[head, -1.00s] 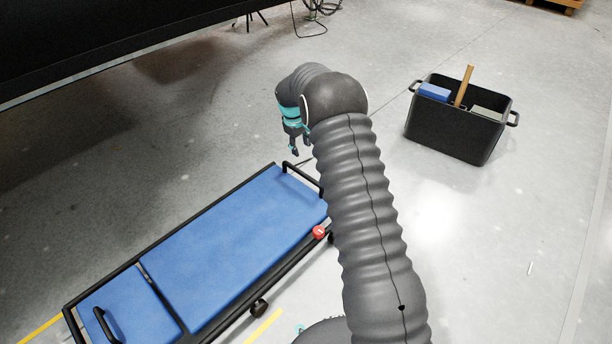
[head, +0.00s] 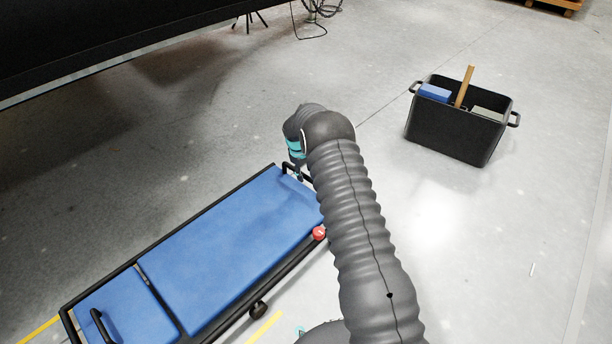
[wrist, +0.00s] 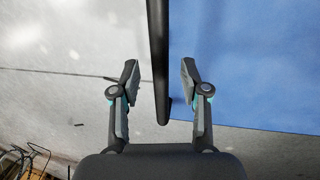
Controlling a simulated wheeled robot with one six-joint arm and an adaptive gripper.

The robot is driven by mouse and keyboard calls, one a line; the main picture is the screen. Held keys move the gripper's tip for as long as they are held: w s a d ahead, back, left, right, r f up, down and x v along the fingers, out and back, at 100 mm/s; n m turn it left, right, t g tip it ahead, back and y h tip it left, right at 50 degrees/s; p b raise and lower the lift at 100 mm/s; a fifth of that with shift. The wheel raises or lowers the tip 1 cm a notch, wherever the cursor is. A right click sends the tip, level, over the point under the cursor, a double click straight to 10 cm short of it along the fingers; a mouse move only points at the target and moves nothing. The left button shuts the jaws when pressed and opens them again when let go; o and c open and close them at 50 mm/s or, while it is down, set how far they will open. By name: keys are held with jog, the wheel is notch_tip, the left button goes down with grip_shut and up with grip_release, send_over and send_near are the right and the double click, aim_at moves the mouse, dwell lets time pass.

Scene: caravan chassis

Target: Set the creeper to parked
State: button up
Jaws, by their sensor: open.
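The creeper is a low black frame with blue pads (head: 230,240) and lies on the floor at the lower left of the head view. A black bar handle (head: 288,170) stands at its far end, and a red knob (head: 319,233) sits on its right side. My gripper (head: 299,176) is at the far-end handle, partly hidden behind my arm. In the wrist view my gripper (wrist: 158,75) is open, with the black handle bar (wrist: 158,60) between its fingers, apart from both. The blue pad (wrist: 250,65) fills the right side there.
A black tote (head: 455,132) with a blue block and a wooden handle stands on the floor at the right. A dark chassis (head: 110,40) overhangs the upper left. Yellow floor lines (head: 264,327) show near the creeper. The floor between creeper and tote is clear.

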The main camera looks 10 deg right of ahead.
jog(key=shift+w+d+f, duration=0.1)
jog(key=shift+d+f, duration=0.05)
jog(key=shift+f, duration=0.65)
grip_shut()
